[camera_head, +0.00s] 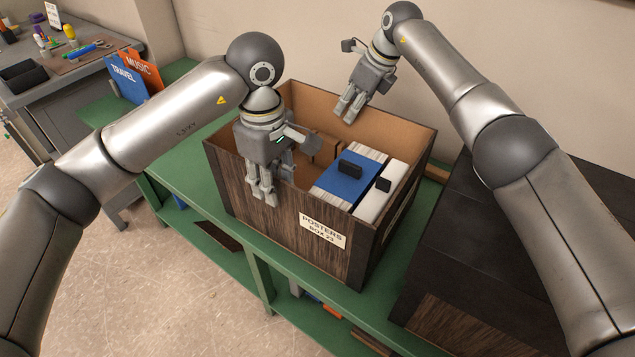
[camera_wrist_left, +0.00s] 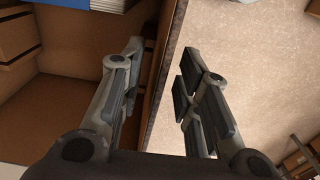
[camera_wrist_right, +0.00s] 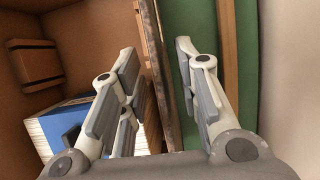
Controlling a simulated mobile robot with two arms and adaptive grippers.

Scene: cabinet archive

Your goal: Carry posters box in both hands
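The posters box (camera_head: 290,235) is a dark wood-grain open box with a white "POSTERS" label (camera_head: 322,231) on its near side. It stands upright on a green shelf unit. My left gripper (camera_head: 262,192) points down at the near wall. In the left wrist view its open fingers (camera_wrist_left: 160,85) stand on either side of that wall's rim (camera_wrist_left: 165,60). My right gripper (camera_head: 349,107) is at the far wall. In the right wrist view its open fingers (camera_wrist_right: 157,80) stand on either side of the rim (camera_wrist_right: 158,65). Gaps show between fingers and walls.
Inside the box lie a blue item (camera_head: 342,182) and a white item (camera_head: 382,190) with dark handles. A dark box (camera_head: 500,235) stands to the right on the green shelf (camera_head: 225,215). Travel and music folders (camera_head: 125,80) stand at the left. Floor is free in front.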

